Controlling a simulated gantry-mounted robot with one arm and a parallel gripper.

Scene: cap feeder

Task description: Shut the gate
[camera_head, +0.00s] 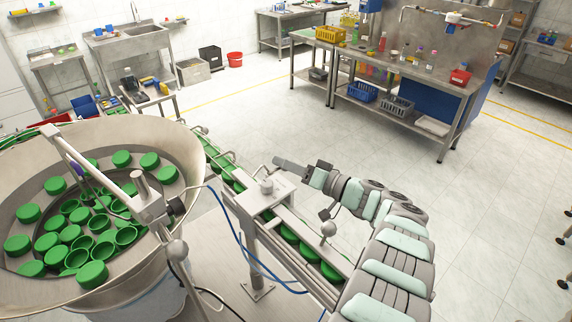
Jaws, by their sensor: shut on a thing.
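The metal gate assembly (268,190), a pale block with a round knob on a post, sits across the cap chute (296,226). My gripper (281,161) is at the far right side of this assembly, with its narrow fingers pointing left. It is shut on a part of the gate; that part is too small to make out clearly. Green caps (310,252) lie in a row in the chute on the near side of the gate, and more show on its far side. I cannot tell how far the gate is open.
The round feeder bowl (188,145) with many green caps fills the left. A bracket arm (98,172) reaches over it. Blue cables (246,254) hang beside the post. A workbench (440,91) stands at the back right; the floor between is clear.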

